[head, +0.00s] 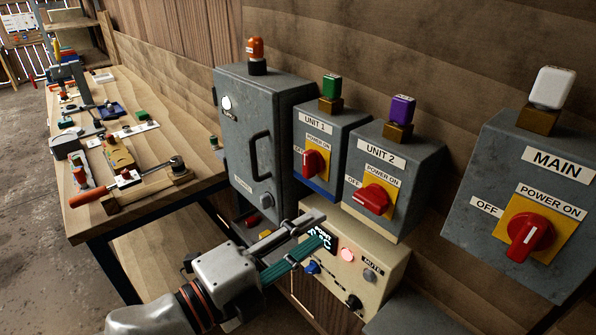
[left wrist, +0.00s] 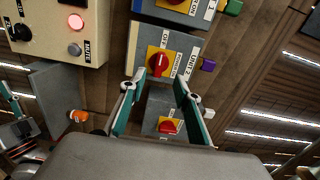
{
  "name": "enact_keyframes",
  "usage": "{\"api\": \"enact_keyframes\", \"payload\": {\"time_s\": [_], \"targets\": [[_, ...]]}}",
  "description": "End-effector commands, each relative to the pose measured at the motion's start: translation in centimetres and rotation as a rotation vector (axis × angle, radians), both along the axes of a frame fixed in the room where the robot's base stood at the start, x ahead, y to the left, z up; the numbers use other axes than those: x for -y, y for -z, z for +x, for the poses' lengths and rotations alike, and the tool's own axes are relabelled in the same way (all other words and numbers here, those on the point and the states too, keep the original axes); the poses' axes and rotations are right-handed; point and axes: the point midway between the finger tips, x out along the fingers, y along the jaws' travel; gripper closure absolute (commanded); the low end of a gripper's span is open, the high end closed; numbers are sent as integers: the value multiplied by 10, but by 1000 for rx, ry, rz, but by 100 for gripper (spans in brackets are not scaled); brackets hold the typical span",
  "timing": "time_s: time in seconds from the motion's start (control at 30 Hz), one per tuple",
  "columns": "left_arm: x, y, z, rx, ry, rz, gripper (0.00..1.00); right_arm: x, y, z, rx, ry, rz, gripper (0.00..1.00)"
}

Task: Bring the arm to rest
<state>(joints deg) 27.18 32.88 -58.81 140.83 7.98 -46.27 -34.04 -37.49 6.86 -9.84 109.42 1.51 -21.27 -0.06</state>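My left gripper (head: 308,238) reaches in from the lower left of the head view, in front of the cream control box (head: 383,286) with its small display and lit red lamp. Its fingers are apart with nothing between them; in the left wrist view the open fingers (left wrist: 160,100) also show as two teal-lined fingers. Behind them are the UNIT 2 box (head: 418,162) and, between the fingers in the wrist view, a grey box with a red switch (left wrist: 168,126). My right gripper is not clearly seen in the head view.
The UNIT 1 box (head: 342,128), a tall grey cabinet (head: 240,135) and the MAIN box (head: 480,235) with a red rotary switch line the wooden wall. A wooden workbench (head: 185,150) with several tools stands at the left. Open floor (head: 30,240) lies beside it.

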Motion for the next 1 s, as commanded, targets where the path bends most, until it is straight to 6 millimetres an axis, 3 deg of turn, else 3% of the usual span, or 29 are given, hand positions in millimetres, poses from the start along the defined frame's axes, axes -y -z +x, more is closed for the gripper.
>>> {"api": "enact_keyframes", "payload": {"time_s": [0.13,0.27,0.47,0.6,0.77,0.9,1.0], "targets": [[-2,7,7,-47,-19,-35,68,0,0,0,1,0,0,60],[-11,33,27,-186,-82,-138,68,0,-1,1,2,0,1,60],[-49,110,61,-487,-254,-361,68,0,-1,1,2,0,1,60],[-89,184,68,-691,-404,-511,68,0,-1,1,2,0,1,60],[-142,279,48,-901,-598,-663,68,0,0,1,1,0,0,60],[-188,355,10,-1045,-766,-770,68,0,0,1,1,-1,-1,60],[-216,397,-22,-1119,-871,-826,68,0,0,0,1,-1,-1,60]]}}
